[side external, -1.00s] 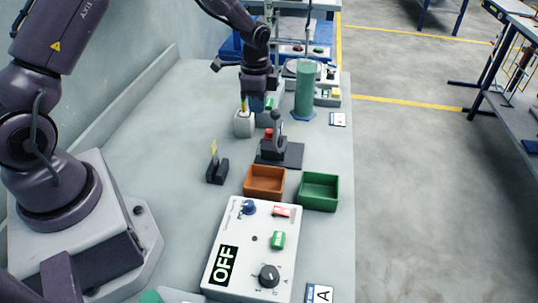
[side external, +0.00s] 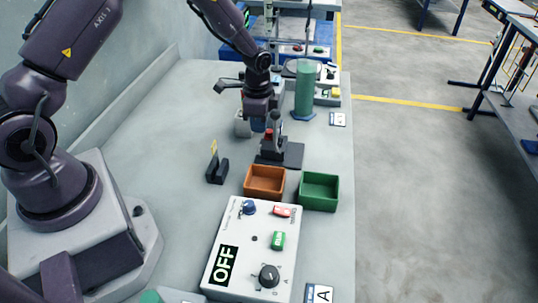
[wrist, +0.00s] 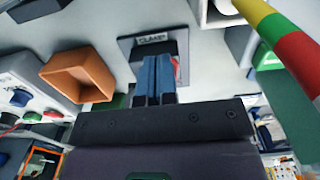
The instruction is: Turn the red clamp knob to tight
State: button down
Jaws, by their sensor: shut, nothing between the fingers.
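The clamp is a dark upright on a black base plate (side external: 293,154), in the middle of the bench in the side view. Its red knob (side external: 268,133) shows just below and right of my gripper (side external: 258,127). In the wrist view the plate marked CLAMP (wrist: 152,39) lies beyond my blue fingers (wrist: 156,76). A sliver of the red knob (wrist: 176,67) shows at their right edge; the rest is hidden. My fingers are together and empty, pointing down close to the knob. I cannot tell whether they touch it.
An orange tray (side external: 265,193) and a green tray (side external: 319,202) stand in front of the clamp. A black slotted holder (side external: 217,171) is to its left. A green cylinder (side external: 304,88) stands behind right, and a pale block (side external: 241,127) is partly behind my gripper.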

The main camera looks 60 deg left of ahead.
jog(key=shift+f, duration=0.6)
jog(key=shift+w+a, duration=0.3)
jog(key=shift+w, duration=0.05)
dwell(0.5)
jog(key=shift+s, duration=0.1)
jog(key=shift+s+a, duration=0.2)
jog(key=shift+a, duration=0.25)
notch_tip(320, 180, up, 6)
jog(key=shift+w, duration=0.15)
dwell(0.4)
jog(key=shift+d+r, duration=0.1)
